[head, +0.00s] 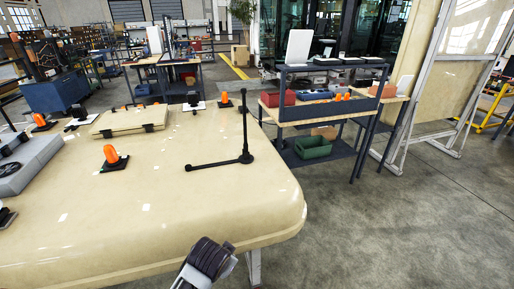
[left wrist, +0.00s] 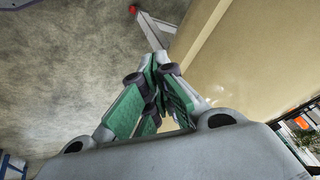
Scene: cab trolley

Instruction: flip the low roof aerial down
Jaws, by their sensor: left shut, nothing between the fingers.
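A black aerial (head: 245,125) stands upright on the cream cab roof (head: 190,215), near the roof's right side. At its foot is a dark knuckle, from which a second black rod (head: 215,164) runs left, low along the roof, to a rounded end. I cannot tell whether this low rod touches the roof. My left gripper (left wrist: 158,78) shows in the left wrist view with its green-padded fingers together and empty. It is over the floor beside a cream panel, away from the aerial. My right gripper is not in view.
Orange beacons (head: 110,154) on black bases, a cream hatch (head: 130,121) and a grey unit (head: 25,165) stand on the roof's left and back. A dark part of my arm shows at the bottom edge. A workbench (head: 320,109) with bins stands behind. The floor at right is clear.

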